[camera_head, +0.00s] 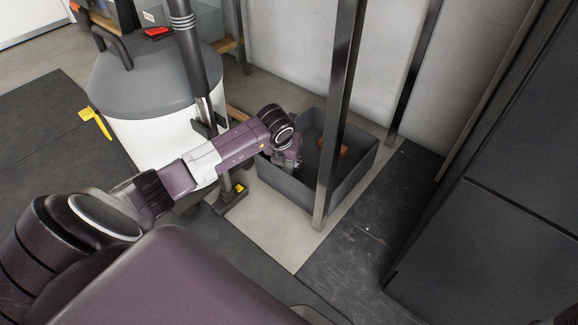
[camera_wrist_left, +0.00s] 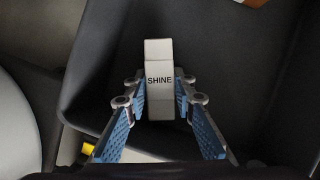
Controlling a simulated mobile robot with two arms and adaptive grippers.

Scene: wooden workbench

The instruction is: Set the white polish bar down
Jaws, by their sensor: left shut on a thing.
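The white polish bar (camera_wrist_left: 158,62), marked "SHINE", is upright in the left wrist view between the blue-padded fingers of my left gripper (camera_wrist_left: 160,95). The gripper is shut on its lower part. In the head view my left gripper (camera_head: 289,161) reaches down inside the left part of a dark grey bin (camera_head: 350,186), and the bar itself is hidden there. The bin's inner wall also shows in the wrist view (camera_wrist_left: 95,60). I cannot tell whether the bar touches the bin floor. My right gripper is not in view.
An orange-brown thing (camera_head: 343,151) lies in the bin's right part. A metal post (camera_head: 338,110) rises in front of the bin. A white drum with a grey lid (camera_head: 155,75) stands left, with a yellow tool (camera_head: 95,122) beside it. A dark cabinet (camera_head: 500,200) stands right.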

